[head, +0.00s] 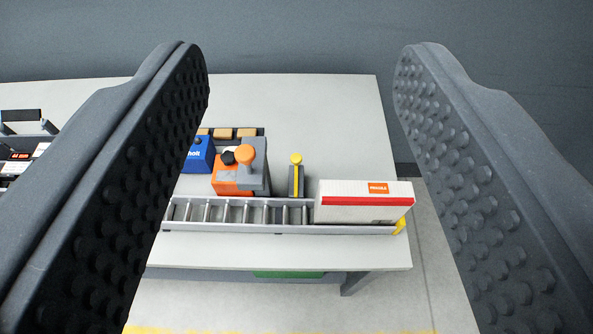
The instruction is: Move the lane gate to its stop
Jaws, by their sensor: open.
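My gripper (304,62) is open and empty, its two dark studded fingers wide apart at the left and right of the view. Between them, farther off, is a bench with a roller lane (240,228). A small dark grey piece with a yellow strip and round yellow knob (296,178), apparently the lane gate, stands upright just behind the lane. A white box with a red stripe (345,211) rests on the lane's right end, right of the gate. A yellow piece (401,224) shows at that end, partly hidden by the box. I cannot tell which part is the gate's stop.
An orange-and-grey device with an orange knob (234,174) and a blue box (198,155) stand behind the lane, left of the gate. Dark equipment (22,150) stands at far left. The bench top (325,105) is clear at the back.

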